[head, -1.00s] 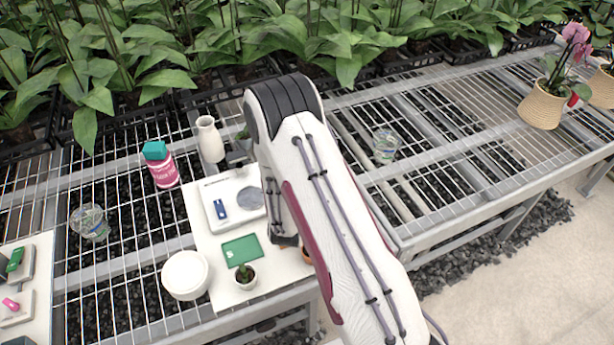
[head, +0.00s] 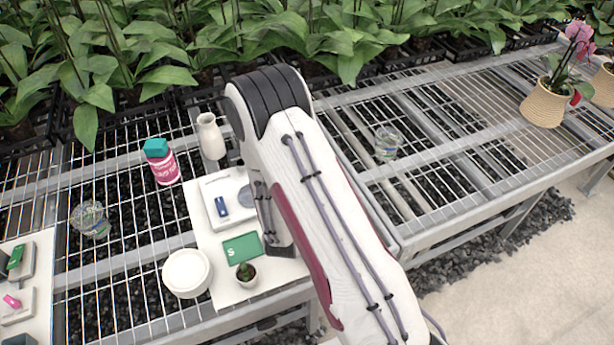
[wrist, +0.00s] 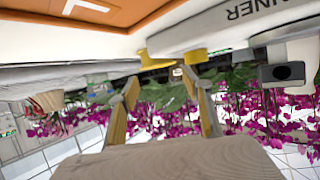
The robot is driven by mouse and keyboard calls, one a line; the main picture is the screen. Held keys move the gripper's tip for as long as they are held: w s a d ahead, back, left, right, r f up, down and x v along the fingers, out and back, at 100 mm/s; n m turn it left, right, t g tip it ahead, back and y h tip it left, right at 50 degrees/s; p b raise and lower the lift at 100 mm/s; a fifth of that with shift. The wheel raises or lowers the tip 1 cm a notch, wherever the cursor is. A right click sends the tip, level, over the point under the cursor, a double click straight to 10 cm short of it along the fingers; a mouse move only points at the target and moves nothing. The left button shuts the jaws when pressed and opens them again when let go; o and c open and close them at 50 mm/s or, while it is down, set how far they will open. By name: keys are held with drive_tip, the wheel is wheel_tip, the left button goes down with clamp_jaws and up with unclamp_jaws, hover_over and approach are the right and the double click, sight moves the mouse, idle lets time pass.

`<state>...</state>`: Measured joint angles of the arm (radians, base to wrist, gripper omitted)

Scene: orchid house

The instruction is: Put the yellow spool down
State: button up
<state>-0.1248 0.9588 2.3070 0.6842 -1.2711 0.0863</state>
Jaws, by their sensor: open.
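In the wrist view my gripper (wrist: 161,80) has its two fingers apart, with nothing clearly held between them. Just beyond the fingertips are two small yellow pieces, a left one (wrist: 155,61) and a right one (wrist: 195,56), at the edge of a grey-white plate. They may be parts of the yellow spool; I cannot tell whether they are one thing or whether a fingertip touches them. In the head view my arm hides the gripper, and no yellow spool shows there.
The white board (head: 228,296) holds a green card (head: 242,248), a small potted plant (head: 246,273) and a scale (head: 218,188). A white round tub (head: 187,273), pink bottle (head: 163,167) and white vase (head: 211,137) stand close by. The wire bench right of my arm is mostly clear.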

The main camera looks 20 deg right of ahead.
drive_tip(key=shift+v, duration=3.55)
drive_tip(key=shift+w+a+r+y, duration=0.3)
drive_tip(key=shift+w+a+r, duration=0.1)
drive_tip(key=shift+w+r, duration=0.1)
drive_tip(key=s+a+r+n+g+y, duration=0.1)
drive_tip(key=s+a+r+y, duration=0.1)
drive_tip(key=a+r+y, duration=0.45)
drive_tip(key=s+a+r+n+g+y, duration=0.1)
drive_tip(key=s+a+r+n, duration=0.15)
drive_tip(key=r, duration=0.75)
drive_tip(key=s+d+r+n+g, duration=0.1)
drive_tip(key=s+r, duration=0.4)
drive_tip(key=s, duration=0.6)
drive_tip(key=s+d+r+n+g, duration=0.2)
drive_tip(key=s+r, duration=0.3)
drive_tip(key=s, duration=0.7)
drive_tip(key=shift+d+g+h, duration=0.3)
drive_tip(key=shift+d+h, duration=0.05)
drive_tip(key=shift+d, duration=0.15)
